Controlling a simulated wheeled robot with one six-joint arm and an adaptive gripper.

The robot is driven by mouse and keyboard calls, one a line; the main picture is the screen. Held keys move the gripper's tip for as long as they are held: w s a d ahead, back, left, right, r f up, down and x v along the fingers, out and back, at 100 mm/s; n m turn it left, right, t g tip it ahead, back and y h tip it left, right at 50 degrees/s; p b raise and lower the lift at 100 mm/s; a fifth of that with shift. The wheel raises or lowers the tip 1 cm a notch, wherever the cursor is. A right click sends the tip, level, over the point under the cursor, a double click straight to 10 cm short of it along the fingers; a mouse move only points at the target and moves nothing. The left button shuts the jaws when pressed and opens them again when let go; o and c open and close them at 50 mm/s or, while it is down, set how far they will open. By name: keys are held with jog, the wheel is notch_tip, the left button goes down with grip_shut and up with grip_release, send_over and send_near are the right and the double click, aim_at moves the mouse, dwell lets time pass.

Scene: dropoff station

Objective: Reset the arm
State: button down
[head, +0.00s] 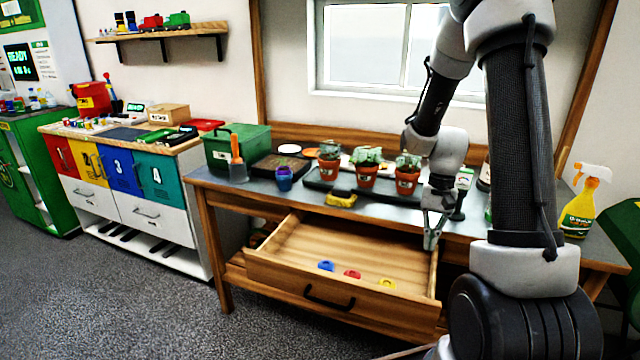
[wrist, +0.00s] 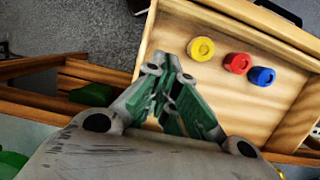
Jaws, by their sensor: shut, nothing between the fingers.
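My gripper (head: 432,238) hangs at the right end of the open wooden drawer (head: 300,292), above its right side wall. Its green-lined fingers show in the wrist view (wrist: 172,72), shut with nothing between them. My arm is bent, reaching up and then down to the drawer. Inside the drawer lie a blue round piece (head: 326,266), a red one (head: 352,274) and a yellow one (head: 387,283). In the wrist view the yellow piece (wrist: 201,48), the red (wrist: 237,63) and the blue (wrist: 262,76) lie in a row, apart from the fingers.
The drawer juts out in front. Grey floor at left is clear.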

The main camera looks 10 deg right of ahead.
jog(key=s+a+r+n+t, duration=0.3)
jog(key=s+r, duration=0.5)
jog(key=r, duration=0.3)
jog(key=s+a+r+n+t+h, duration=0.1)
jog(key=s+a+r+n+t, duration=0.2)
jog(key=s+r, duration=0.4)
notch_tip(320, 180, up, 5)
jog(key=shift+s+a+n+t+h, duration=0.3)
jog(key=shift+s+a+n, duration=0.05)
jog(key=shift+a+n, duration=0.25)
